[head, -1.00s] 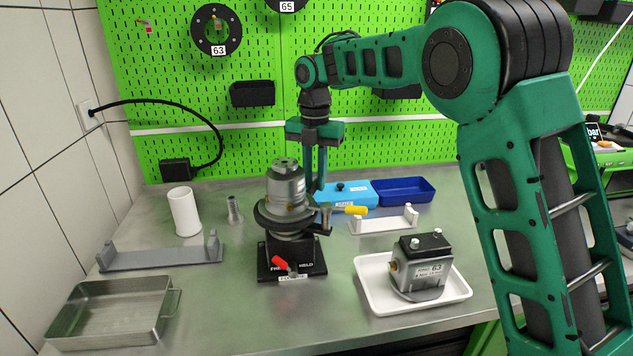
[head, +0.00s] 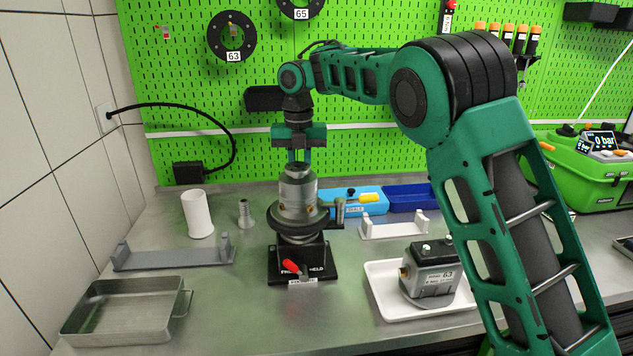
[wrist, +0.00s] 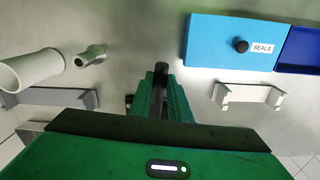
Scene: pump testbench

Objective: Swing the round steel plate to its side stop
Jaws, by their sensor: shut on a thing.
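A steel cylindrical body (head: 298,192) with a dark wide round flange (head: 273,218) stands on a black stand (head: 318,268) in the head view. I cannot clearly single out the round steel plate from the stacked steel parts. My gripper (head: 300,160) points down at the top of the steel body, its fingertips meeting the top edge or hidden behind it. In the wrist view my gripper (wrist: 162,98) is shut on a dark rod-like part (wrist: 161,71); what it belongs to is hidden.
A white cylinder (head: 197,214), a steel fitting (head: 245,213) and a grey bracket (head: 175,254) lie left. A blue SEALS box (head: 340,194) and a white tray (head: 385,305) with a pump are right. A metal tray (head: 125,312) is front left.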

